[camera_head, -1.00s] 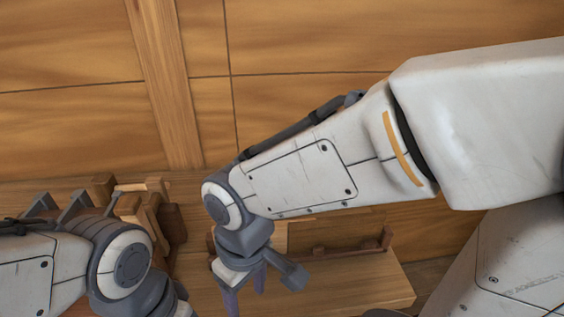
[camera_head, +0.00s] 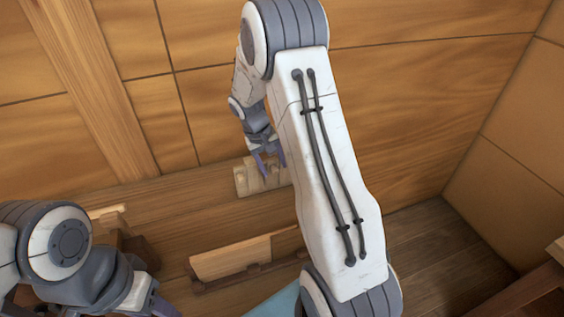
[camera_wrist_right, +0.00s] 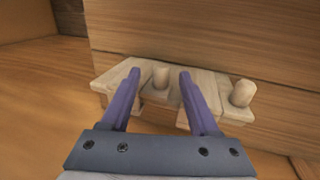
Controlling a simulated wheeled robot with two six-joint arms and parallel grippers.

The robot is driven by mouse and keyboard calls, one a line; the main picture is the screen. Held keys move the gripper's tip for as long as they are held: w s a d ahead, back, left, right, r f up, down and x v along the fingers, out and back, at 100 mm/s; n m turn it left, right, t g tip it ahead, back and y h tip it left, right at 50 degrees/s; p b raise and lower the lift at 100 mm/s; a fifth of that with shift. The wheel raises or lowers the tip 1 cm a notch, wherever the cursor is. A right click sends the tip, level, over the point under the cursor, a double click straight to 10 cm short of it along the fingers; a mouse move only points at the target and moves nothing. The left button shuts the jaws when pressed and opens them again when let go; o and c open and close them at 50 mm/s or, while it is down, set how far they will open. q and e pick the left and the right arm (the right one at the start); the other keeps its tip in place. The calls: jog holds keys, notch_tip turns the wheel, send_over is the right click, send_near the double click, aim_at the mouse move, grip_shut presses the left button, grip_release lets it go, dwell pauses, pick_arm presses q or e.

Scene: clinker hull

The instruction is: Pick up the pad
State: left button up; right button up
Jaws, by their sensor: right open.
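Pale wooden blocks with upright round pegs (camera_head: 243,183) sit against the plank wall; I cannot tell for sure which piece is the pad. In the right wrist view one peg (camera_wrist_right: 161,78) shows between my fingers and another peg (camera_wrist_right: 242,93) stands to the right. My right gripper (camera_head: 270,163) is over these blocks, its purple fingers apart, with nothing clearly held. The fingers also show in the wrist view (camera_wrist_right: 160,72); contact cannot be told. My left gripper (camera_head: 165,305) is at the bottom left, mostly cut off by the frame edge.
A wooden rack with a pale board (camera_head: 230,258) stands on the bench (camera_head: 185,220). Brown wooden pieces (camera_head: 135,245) lie near my left arm. A blue surface (camera_head: 272,304) shows at the bottom, partly behind my right arm. The plank wall (camera_head: 400,100) closes the back.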

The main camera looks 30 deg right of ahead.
jog(key=shift+d+f+p, duration=0.1)
jog(key=shift+f+p, duration=0.25)
jog(key=shift+f, duration=0.25)
jog(key=p+x, duration=0.1)
jog(key=x, duration=0.3)
jog(key=shift+f, duration=0.15)
grip_shut()
